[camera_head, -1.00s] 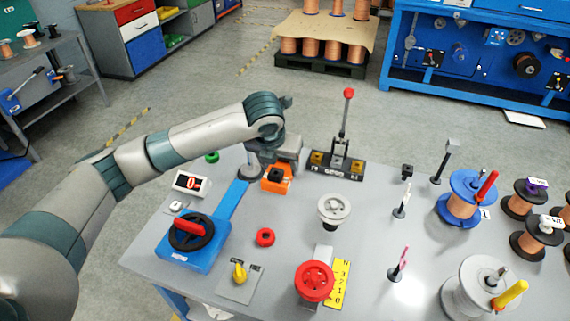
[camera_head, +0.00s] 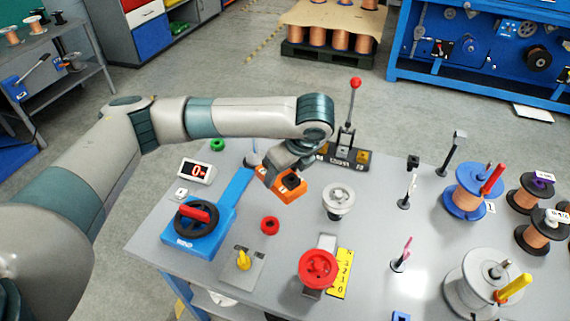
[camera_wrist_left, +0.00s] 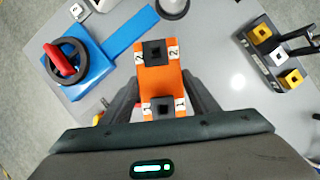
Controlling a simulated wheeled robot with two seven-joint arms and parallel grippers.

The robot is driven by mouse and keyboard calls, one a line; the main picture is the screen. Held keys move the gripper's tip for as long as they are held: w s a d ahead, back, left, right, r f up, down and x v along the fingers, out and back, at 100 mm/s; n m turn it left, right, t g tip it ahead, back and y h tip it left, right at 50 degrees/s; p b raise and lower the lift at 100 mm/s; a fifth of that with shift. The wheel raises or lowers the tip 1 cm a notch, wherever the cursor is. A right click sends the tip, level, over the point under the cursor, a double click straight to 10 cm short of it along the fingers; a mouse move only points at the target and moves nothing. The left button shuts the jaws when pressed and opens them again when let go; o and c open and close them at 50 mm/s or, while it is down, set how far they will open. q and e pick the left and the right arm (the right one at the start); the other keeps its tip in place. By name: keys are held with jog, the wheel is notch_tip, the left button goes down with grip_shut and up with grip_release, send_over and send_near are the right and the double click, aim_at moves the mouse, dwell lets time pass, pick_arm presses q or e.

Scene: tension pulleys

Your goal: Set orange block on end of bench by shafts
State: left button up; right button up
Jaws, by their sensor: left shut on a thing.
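My left gripper (camera_head: 270,172) is shut on the orange block (camera_head: 287,188) and holds it over the bench. In the left wrist view the orange block (camera_wrist_left: 155,88) sits between the two fingers, with black square sockets and white labels reading 1 and 2. The grey bench (camera_head: 372,225) carries upright shafts on its right part: a thin white-tipped shaft (camera_head: 407,190), a pink-tipped one (camera_head: 401,256) and a black one with a bent top (camera_head: 450,155). My right gripper is not in view.
A red-knobbed lever (camera_head: 352,120) rises behind. Wire spools (camera_head: 470,192) fill the right side.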

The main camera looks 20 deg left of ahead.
pick_arm(q)
jog(key=s+a+r+n+g+h, duration=0.1)
jog(key=s+n+g+h, duration=0.1)
jog(key=s+n, duration=0.5)
jog(key=s+a+r+n+g+h, duration=0.1)
jog(key=s+n+g, duration=0.4)
jog(key=n, duration=1.2)
jog(key=shift+s+a+r+n+h, duration=0.3)
jog(key=shift+s+r+h, duration=0.1)
jog(key=shift+s+r, duration=0.45)
